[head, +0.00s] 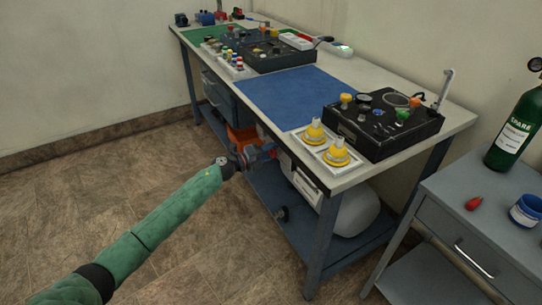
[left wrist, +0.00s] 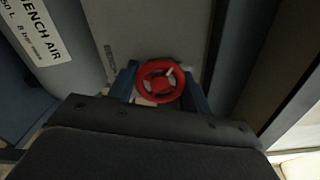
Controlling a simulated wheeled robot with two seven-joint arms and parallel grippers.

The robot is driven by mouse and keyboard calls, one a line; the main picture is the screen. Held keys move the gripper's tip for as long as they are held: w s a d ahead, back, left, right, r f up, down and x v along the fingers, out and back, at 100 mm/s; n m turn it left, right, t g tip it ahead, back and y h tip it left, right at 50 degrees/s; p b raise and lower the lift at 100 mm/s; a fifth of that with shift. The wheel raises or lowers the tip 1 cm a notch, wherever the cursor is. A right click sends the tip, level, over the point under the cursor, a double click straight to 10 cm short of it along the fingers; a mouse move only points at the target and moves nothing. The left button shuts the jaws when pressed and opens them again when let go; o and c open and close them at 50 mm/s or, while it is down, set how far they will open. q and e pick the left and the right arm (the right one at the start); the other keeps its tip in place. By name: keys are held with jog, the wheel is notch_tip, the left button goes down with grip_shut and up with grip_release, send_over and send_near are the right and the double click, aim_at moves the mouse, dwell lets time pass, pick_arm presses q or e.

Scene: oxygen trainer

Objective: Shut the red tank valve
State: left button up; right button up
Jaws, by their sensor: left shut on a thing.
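The red tank valve is a round red handwheel (left wrist: 160,81) with spokes, low on the bench's lower level. In the left wrist view it sits between the two blue fingers of my left gripper (left wrist: 161,88), which is shut on it. The pale tank (left wrist: 90,40) beside it has a white label reading "BENCH AIR". In the head view my left gripper (head: 262,153) reaches under the front edge of the bench, and the tank (head: 355,212) shows below the tabletop. The wheel is mostly hidden there. My right gripper is not in view.
The bench top (head: 455,118) overhangs my left gripper. A black control panel (head: 385,122) and yellow knobs on a white plate (head: 325,145) stand above. An orange bin (head: 241,138) is close to the gripper. A green cylinder (head: 515,130) stands on the grey cabinet at right. The left floor is clear.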

pick_arm(q)
jog(key=shift+f+m, duration=0.25)
jog(key=shift+m, duration=0.15)
jog(key=m+b, duration=0.4)
jog(key=m, duration=0.1)
jog(key=shift+f+b, duration=0.1)
jog(key=shift+b, duration=0.25)
jog(key=shift+s+m+b, duration=0.1)
jog(key=shift+m+b, duration=1)
jog(key=shift+m, duration=0.4)
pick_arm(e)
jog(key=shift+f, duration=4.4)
pick_arm(q)
jog(key=shift+m+b, duration=0.75)
jog(key=shift+m, duration=0.05)
jog(key=shift+m+b, duration=0.55)
jog(key=shift+m, duration=0.05)
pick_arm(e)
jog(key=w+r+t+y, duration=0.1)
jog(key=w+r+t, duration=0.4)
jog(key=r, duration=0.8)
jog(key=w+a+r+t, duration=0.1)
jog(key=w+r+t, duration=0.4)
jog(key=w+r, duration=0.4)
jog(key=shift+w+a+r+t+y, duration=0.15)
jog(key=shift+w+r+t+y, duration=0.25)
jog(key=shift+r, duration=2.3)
